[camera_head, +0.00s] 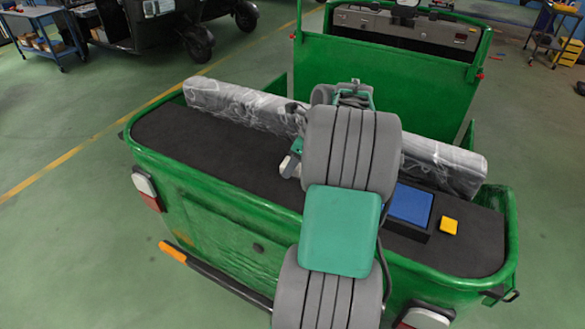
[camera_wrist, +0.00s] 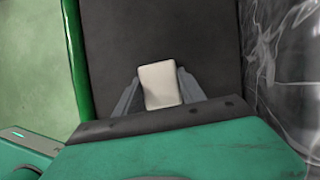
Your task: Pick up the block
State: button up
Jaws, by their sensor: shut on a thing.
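A pale cream block (camera_wrist: 160,86) shows in the wrist view, between the two grey fingers of my gripper (camera_wrist: 160,76). The fingers touch its left and right sides, so my gripper is shut on it. Dark grey cargo bed (camera_wrist: 190,35) lies behind the block; I cannot tell whether the block touches it. In the head view my arm reaches over the rear of the green rickshaw (camera_head: 215,225), and its links hide much of the wrist. My gripper (camera_head: 290,163) is partly visible there, left of the arm. The block is not clear in that view.
A plastic-wrapped roll or cushion (camera_head: 240,105) lies along the bed's far side, close to the gripper. The bed's left part is clear.

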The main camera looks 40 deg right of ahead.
jog(key=shift+c, duration=0.8)
jog(key=shift+r, duration=0.2)
jog(key=v, duration=0.4)
jog(key=shift+w+r, duration=0.1)
jog(key=shift+w, duration=0.35)
jog(key=s+d+r+p, duration=0.5)
jog(key=s+d+r, duration=0.3)
jog(key=s+d, duration=0.1)
jog(key=shift+s+r, duration=0.35)
jog(key=shift+s, duration=0.05)
